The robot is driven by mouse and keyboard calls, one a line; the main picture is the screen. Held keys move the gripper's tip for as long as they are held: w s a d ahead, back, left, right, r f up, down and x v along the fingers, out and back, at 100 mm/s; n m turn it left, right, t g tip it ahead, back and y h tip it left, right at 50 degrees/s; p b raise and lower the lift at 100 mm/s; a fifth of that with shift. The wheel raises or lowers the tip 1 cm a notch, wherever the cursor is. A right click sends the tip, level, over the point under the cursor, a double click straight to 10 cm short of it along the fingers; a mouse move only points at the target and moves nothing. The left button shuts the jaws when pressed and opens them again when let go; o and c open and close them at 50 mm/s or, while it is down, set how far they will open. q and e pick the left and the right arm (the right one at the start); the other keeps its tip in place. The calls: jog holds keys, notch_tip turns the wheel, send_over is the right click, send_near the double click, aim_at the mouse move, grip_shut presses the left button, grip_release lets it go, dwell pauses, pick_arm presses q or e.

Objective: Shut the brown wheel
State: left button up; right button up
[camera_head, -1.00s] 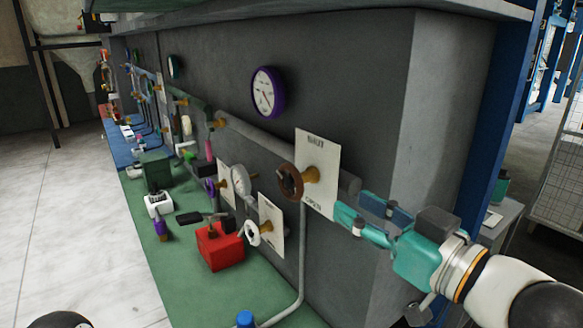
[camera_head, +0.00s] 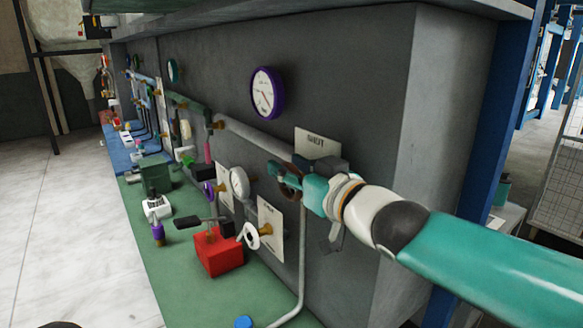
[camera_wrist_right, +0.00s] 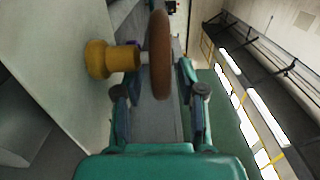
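The brown wheel (camera_head: 289,193) is on the pipe along the grey wall, in front of a white sign plate (camera_head: 318,143); my gripper hides part of it. In the right wrist view the brown wheel (camera_wrist_right: 159,55) is seen edge-on, with its brass stem (camera_wrist_right: 112,59) to the left. My right gripper (camera_head: 279,175) is at the wheel. In the wrist view its fingers (camera_wrist_right: 160,93) are apart, with the near part of the rim between them and a gap on each side. My left gripper is out of view.
Below is a white wheel (camera_head: 252,236) on another plate, beside a red box (camera_head: 219,255) on the green bench top (camera_head: 205,298). A purple-rimmed gauge (camera_head: 266,92) hangs above on the wall. A grey pipe (camera_head: 302,260) runs down below the brown wheel.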

jog(key=shift+w+a, duration=0.1)
grip_shut()
dwell(0.3)
